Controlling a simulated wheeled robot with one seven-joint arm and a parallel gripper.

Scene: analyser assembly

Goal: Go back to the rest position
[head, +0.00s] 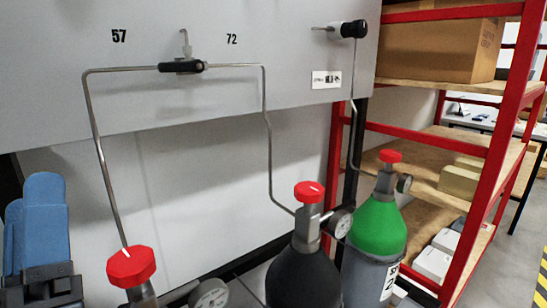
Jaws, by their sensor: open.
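My gripper (30,205) shows at the lower left edge of the head view. It has blue, rounded fingers on a dark base, and they point upward. It is open, and I see nothing between the fingers. The fingers partly overlap in this view, and the rest of my arm is out of frame. The gripper appears apart from the panel and the gas cylinders.
A grey panel (200,105) carries thin metal pipes and black-handled valves (180,67). Below stand a red-knobbed cylinder (133,268), a black cylinder (300,270) and a green-topped cylinder (376,225), with gauges. A red-framed shelf (490,165) with boxes stands right.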

